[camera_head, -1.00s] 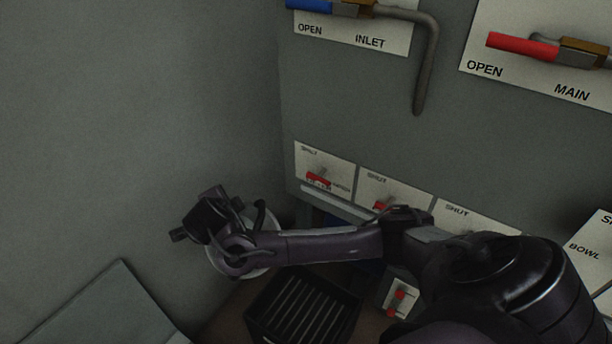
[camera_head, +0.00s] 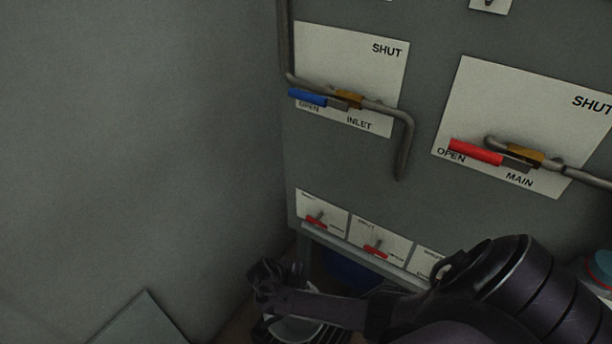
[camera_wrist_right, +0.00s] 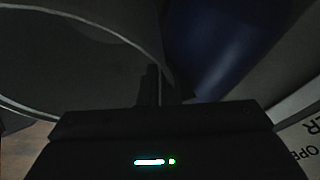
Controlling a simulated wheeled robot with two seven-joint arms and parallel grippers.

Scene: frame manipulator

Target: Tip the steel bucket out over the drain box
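The steel bucket (camera_head: 296,329) shows as a pale curved piece below my right forearm, low in the head view, mostly hidden by the arm. Its large curved wall and rim (camera_wrist_right: 70,60) fill the left of the right wrist view. My right gripper (camera_head: 266,283) is at the bucket, its narrow fingers (camera_wrist_right: 155,86) together at the bucket's edge, so it appears shut on it. The dark slatted drain box (camera_head: 262,331) is mostly hidden under the bucket and arm. How far the bucket is tilted, and its contents, cannot be told. My left gripper is out of view.
A grey panel carries the blue inlet lever (camera_head: 308,97), the red main lever (camera_head: 476,152) and small red switches (camera_head: 376,249) just above my arm. A blue object (camera_wrist_right: 222,40) is beside the bucket. A plain wall (camera_head: 130,130) stands at left.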

